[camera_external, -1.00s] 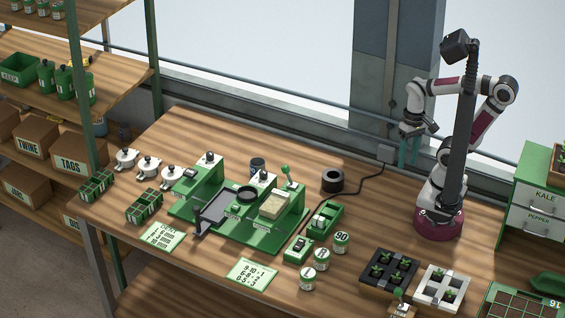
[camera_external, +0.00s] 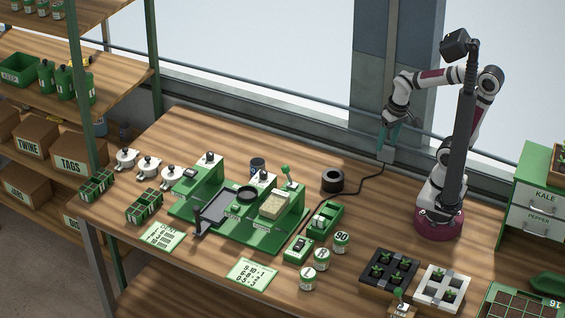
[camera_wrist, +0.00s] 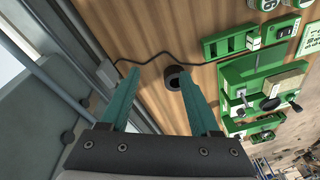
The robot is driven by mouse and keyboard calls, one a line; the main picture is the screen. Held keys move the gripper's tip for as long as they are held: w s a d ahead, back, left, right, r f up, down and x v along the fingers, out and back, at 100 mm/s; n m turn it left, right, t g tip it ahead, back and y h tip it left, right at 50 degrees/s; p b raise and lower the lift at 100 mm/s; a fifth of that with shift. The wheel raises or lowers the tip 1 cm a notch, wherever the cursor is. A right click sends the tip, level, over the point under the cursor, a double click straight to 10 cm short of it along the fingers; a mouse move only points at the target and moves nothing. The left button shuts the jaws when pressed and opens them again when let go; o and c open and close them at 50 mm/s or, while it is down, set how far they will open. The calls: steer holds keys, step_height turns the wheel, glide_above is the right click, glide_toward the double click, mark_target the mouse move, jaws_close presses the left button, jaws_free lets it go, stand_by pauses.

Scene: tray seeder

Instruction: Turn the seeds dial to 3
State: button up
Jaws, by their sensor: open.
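The green seeder machine (camera_external: 262,238) stands mid-table in the external view, with a black dial-like knob (camera_external: 209,155) on its left block and another (camera_external: 264,175) on its middle block. I cannot tell which is the seeds dial; the labels and settings are too small to read. The machine (camera_wrist: 235,72) also shows at the right of the wrist view. My gripper (camera_external: 387,147) is high at the back right, well away from the machine, with teal fingers pointing down. In the wrist view my gripper (camera_wrist: 158,80) is open and empty.
A black ring-shaped thing (camera_external: 332,180) and a dark cable (camera_external: 375,186) lie between my arm and the machine. A green lever (camera_external: 286,172) rises at the machine's right. Small round tins (camera_external: 341,242) and a black seedling tray (camera_external: 388,270) stand in front. The window wall is close behind my gripper.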

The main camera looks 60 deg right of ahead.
steer(key=w+d+r+n+t+h, duration=0.1)
steer(key=w+d+t, duration=0.25)
steer(key=w, duration=0.75)
steer(key=w+d+r+n+t+h, duration=0.1)
steer(key=w+d+t, duration=0.25)
steer(key=w, duration=0.85)
steer(key=w+n+t+y, duration=0.4)
steer(key=w+n, duration=0.1)
steer(key=w, duration=1)
steer(key=n+g+y, duration=0.7)
steer(key=n+y, duration=0.5)
steer(key=y, duration=0.3)
glide_toward(263, 174)
steer(key=x, duration=0.5)
steer(key=w+f+x, duration=0.1)
steer(key=x, duration=0.2)
steer(key=shift+d+f, duration=0.1)
steer(key=shift+d, duration=0.05)
steer(key=shift+w+a, duration=0.15)
steer(key=shift+a, duration=0.35)
